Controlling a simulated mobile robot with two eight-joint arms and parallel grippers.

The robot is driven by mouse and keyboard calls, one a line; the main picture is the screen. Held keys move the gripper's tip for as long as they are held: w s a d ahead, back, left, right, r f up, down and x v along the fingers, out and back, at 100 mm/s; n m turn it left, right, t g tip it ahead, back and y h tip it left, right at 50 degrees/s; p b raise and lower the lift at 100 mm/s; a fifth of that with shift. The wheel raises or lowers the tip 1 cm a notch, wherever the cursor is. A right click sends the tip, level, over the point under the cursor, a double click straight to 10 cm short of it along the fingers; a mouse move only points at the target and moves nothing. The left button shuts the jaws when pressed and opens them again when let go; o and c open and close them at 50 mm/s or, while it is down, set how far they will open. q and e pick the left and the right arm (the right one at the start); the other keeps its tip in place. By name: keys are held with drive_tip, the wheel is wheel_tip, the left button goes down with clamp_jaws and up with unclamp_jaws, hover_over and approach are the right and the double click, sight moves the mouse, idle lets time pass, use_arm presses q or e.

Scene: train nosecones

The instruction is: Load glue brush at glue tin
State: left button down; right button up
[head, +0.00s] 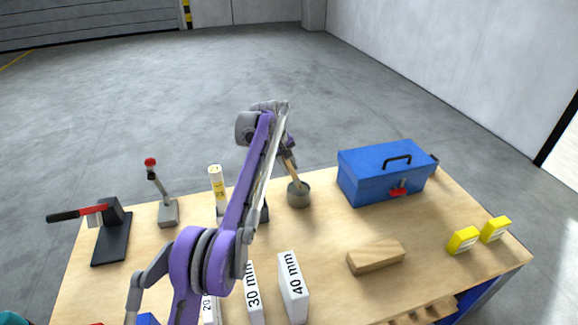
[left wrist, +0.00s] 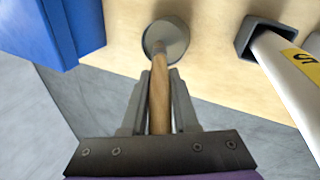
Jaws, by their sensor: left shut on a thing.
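The glue tin (head: 299,195) is a small grey-green round pot near the back middle of the table. It also shows in the left wrist view (left wrist: 178,33). My left gripper (head: 289,147) is above the tin and shut on the wooden handle of the glue brush (head: 291,168). In the left wrist view the brush handle (left wrist: 160,88) runs between the two fingers of my left gripper (left wrist: 160,85) and its far end reaches into the tin's mouth. The bristles are hidden. My right gripper is not in view.
A blue toolbox (head: 372,180) stands right of the tin. A yellow-labelled tube (head: 217,186) stands in a dark holder to the left.

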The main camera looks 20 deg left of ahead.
use_arm(q)
drive_tip(key=shift+f, duration=0.6)
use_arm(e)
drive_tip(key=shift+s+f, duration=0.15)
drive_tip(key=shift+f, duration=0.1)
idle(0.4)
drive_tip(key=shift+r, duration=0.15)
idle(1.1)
use_arm(q)
drive_tip(key=shift+r+p, duration=1.6)
drive_tip(key=shift+r, duration=1.95)
drive_tip(key=shift+f, duration=0.1)
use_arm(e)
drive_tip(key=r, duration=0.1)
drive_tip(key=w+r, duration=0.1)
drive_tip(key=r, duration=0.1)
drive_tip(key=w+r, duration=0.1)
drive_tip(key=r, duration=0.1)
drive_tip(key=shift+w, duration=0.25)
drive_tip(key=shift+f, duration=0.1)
use_arm(q)
drive_tip(key=shift+s, duration=0.1)
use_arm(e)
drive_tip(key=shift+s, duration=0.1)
